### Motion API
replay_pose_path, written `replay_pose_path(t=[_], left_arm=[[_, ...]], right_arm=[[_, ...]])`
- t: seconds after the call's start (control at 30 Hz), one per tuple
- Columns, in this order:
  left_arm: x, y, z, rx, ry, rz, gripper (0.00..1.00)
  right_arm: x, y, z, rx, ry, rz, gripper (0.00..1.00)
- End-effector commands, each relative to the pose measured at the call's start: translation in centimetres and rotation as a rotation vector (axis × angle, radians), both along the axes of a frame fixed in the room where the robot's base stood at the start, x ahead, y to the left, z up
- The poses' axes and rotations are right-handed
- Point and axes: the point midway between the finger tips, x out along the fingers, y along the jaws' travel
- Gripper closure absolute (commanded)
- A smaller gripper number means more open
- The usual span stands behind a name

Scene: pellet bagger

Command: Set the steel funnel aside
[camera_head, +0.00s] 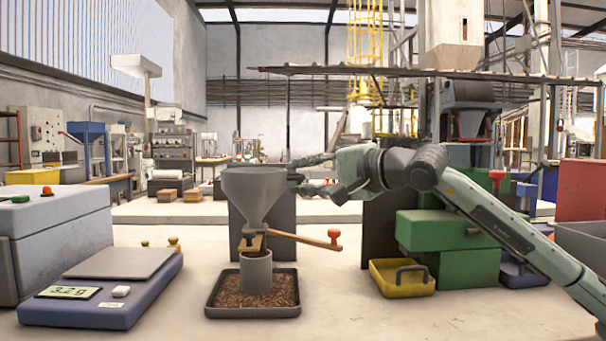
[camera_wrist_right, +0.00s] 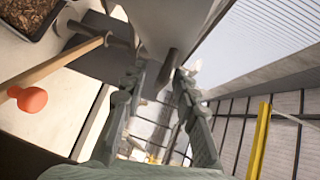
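The grey steel funnel (camera_head: 253,192) stands upright in the middle of the head view, above a grey cylinder (camera_head: 256,273) in a dark tray (camera_head: 225,311) of brown pellets. A wooden lever (camera_head: 300,239) with a red knob reaches right from below its cone. My right gripper (camera_head: 298,176) is at the right of the cone, its fingers apart. In the right wrist view the cone (camera_wrist_right: 172,22) is beyond the fingertips (camera_wrist_right: 163,68), and a short dark stub lies between them. Contact cannot be told. My left gripper is out of view.
A blue scale (camera_head: 98,307) reading 3.2 g stands left of the tray, with small brass weights behind it. A yellow tray (camera_head: 405,290) and green boxes (camera_head: 455,250) stand at the right. The bench between the pellet tray and the yellow tray is clear.

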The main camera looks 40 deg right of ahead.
Motion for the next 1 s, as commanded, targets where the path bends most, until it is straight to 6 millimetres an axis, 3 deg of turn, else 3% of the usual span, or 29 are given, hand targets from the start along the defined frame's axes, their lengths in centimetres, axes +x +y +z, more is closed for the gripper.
replay_pose_path(t=[0.17,0.4,1.0], left_arm=[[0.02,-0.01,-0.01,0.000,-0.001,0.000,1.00],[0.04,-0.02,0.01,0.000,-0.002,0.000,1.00],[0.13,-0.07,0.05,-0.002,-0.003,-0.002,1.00]], right_arm=[[0.00,0.00,-0.02,0.000,0.000,0.000,0.72],[0.00,-0.01,-0.04,0.000,0.001,0.000,1.00],[0.26,0.12,-0.19,-0.002,0.006,-0.004,1.00]])
